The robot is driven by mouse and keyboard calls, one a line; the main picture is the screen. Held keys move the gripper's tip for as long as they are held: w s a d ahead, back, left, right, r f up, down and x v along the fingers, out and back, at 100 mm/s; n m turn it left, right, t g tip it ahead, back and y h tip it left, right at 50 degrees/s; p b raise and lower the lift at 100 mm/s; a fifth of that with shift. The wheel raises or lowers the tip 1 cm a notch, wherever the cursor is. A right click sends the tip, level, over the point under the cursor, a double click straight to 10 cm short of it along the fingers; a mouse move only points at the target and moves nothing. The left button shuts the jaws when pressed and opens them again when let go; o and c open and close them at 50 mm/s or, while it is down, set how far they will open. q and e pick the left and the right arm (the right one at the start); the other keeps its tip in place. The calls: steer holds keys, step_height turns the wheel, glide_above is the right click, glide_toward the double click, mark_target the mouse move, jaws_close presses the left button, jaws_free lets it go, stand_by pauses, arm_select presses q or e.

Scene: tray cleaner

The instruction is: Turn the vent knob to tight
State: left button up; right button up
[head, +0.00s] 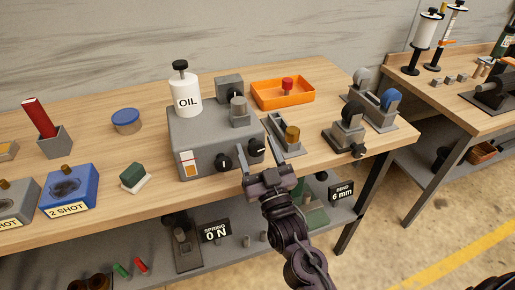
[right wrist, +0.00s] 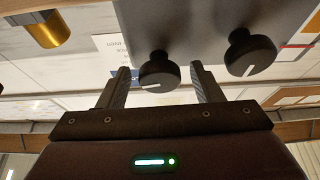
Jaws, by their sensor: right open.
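A grey box (head: 190,132) with a white OIL bottle on top has two black knobs on its front. The right knob (head: 258,147) has a white mark lying near level; the left knob (head: 224,162) has a near-upright mark. No label reading vent or tight is legible. My right gripper (head: 268,163) is open in front of the right knob. In the right wrist view, this knob (right wrist: 158,70) lies between the spread fingers with a gap on each side, and the other knob (right wrist: 248,55) is outside them. My left gripper is not in view.
A fixture with a brass cylinder (head: 292,134) stands right of the box, and a dark clamp (head: 346,130) beyond it. An orange tray (head: 283,94) is behind. A green block (head: 133,177) and blue 2 SHOT block (head: 69,190) stand left. A lower shelf runs underneath.

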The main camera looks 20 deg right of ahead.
steer(key=shift+c, duration=0.2)
steer(key=c, duration=0.9)
steer(key=shift+m+h, duration=0.8)
steer(key=shift+m, duration=0.4)
steer(key=shift+c, duration=0.2)
steer(key=o, duration=1)
